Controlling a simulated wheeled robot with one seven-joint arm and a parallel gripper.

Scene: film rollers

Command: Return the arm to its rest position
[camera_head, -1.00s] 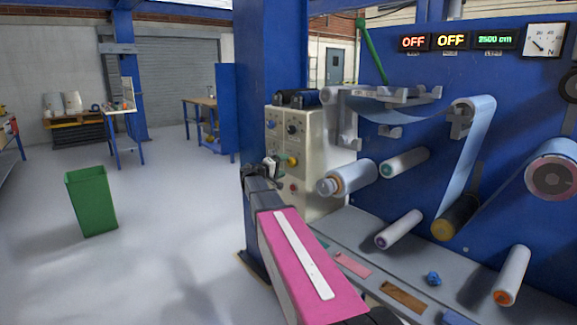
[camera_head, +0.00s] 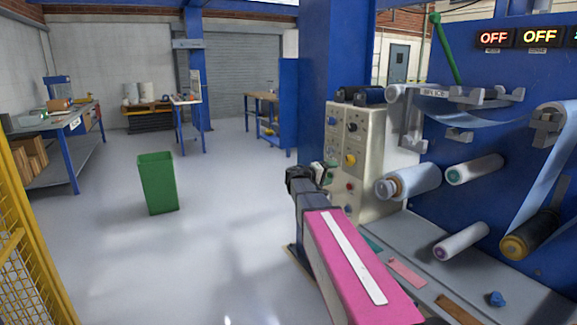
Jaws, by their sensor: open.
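My arm reaches forward from the bottom of the head view, with a pink link carrying a white stripe. My gripper (camera_head: 306,178) is the dark part at its far end, in front of the lower left side of the cream control box (camera_head: 357,155). It is open, and I see nothing held in it. The fingertips are small and partly hidden by the wrist, and I cannot tell whether they touch the box.
The blue film machine (camera_head: 420,170) with several rollers stands close on the right. Its grey ledge (camera_head: 430,270) holds small loose pieces. A green bin (camera_head: 158,183) stands on open floor to the left. A yellow mesh fence (camera_head: 28,255) is at the near left.

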